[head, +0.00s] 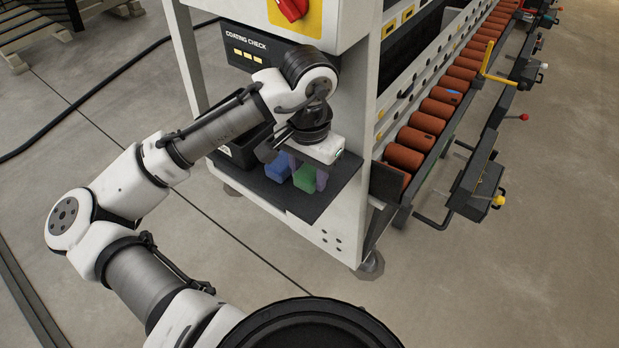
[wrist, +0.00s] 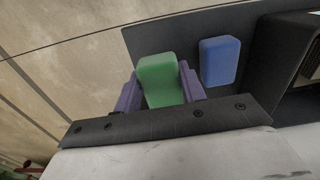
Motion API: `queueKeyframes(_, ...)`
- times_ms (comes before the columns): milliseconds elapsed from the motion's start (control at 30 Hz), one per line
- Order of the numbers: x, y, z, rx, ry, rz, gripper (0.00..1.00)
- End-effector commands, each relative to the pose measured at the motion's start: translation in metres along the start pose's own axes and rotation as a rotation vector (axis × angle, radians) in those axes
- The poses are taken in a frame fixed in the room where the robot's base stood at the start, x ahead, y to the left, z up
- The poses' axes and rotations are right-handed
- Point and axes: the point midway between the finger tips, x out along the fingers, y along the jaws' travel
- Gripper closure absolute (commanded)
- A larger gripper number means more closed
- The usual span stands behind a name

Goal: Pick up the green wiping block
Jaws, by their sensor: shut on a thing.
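The green wiping block (head: 304,179) is on the dark shelf (head: 308,207) of the machine's end in the head view. My gripper (head: 307,181) reaches down over it from above. In the wrist view the green block (wrist: 160,80) sits between the two purple fingers of my gripper (wrist: 160,88), which are shut on its sides. A blue block (head: 278,168) lies beside the green one, apart from my fingers. It also shows in the wrist view (wrist: 219,61), right of the green block. Whether the green block touches the shelf is hard to tell.
A black open bin (head: 240,150) stands on the shelf on the blue block's side. A panel reading "COATING CHECK" (head: 258,52) is behind my wrist. A white frame post (head: 357,130) and a row of orange-brown rollers (head: 432,108) are to the right. Open floor lies in front.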

Motion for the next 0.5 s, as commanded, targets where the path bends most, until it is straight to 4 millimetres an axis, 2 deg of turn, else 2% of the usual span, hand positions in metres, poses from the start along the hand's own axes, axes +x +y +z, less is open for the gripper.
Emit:
queueKeyframes(200,-0.039,0.0,0.001,-0.001,0.003,0.0,0.82)
queueKeyframes(500,-0.035,-0.004,0.072,-0.007,0.001,-0.002,0.82)
